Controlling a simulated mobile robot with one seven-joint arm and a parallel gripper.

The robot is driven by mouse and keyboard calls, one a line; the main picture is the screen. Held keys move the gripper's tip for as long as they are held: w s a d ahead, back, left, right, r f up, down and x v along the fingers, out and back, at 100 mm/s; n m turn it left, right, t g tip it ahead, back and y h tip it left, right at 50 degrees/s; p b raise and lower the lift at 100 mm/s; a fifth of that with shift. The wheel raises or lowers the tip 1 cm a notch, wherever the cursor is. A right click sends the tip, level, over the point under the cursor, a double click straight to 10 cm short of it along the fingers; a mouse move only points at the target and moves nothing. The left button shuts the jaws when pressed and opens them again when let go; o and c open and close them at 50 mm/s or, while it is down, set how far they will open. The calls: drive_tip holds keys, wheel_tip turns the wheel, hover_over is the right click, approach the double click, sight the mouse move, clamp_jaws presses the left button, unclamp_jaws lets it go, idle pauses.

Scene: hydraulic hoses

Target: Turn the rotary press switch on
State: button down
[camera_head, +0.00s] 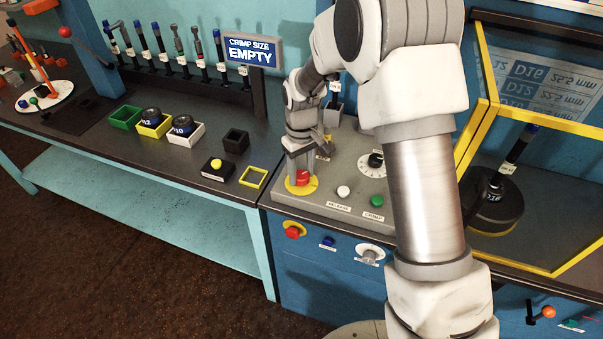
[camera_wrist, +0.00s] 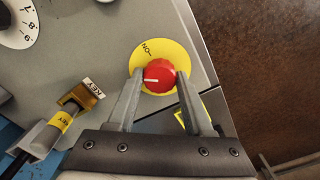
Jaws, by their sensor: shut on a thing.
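The rotary press switch is a red round knob (camera_head: 302,177) on a yellow disc (camera_head: 291,187), at the front left of the grey control panel. In the wrist view the red knob (camera_wrist: 159,76) has a white pointer line, and the yellow disc (camera_wrist: 180,55) carries lettering near its upper left edge. My gripper (camera_head: 298,172) reaches down onto the knob. In the wrist view my gripper's two fingers (camera_wrist: 159,85) are on either side of the knob, shut on it.
The panel also holds a black dial (camera_head: 376,160), a white button (camera_head: 343,191) and a green button (camera_head: 377,201). In the wrist view a key (camera_wrist: 50,132) sits in a brass lock close to my left finger. A yellow-framed guard (camera_head: 487,110) stands at right.

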sight(302, 175)
drive_tip(key=m, duration=0.5)
drive_tip(key=shift+m+b, duration=0.3)
drive_tip(key=shift+b, duration=0.05)
drive_tip(key=m, duration=0.5)
drive_tip(key=shift+m, duration=0.3)
drive_tip(key=shift+c, duration=1.5)
unclamp_jaws()
wheel_tip(302, 175, up, 18)
drive_tip(key=shift+f+p, duration=0.25)
drive_tip(key=shift+p, duration=0.15)
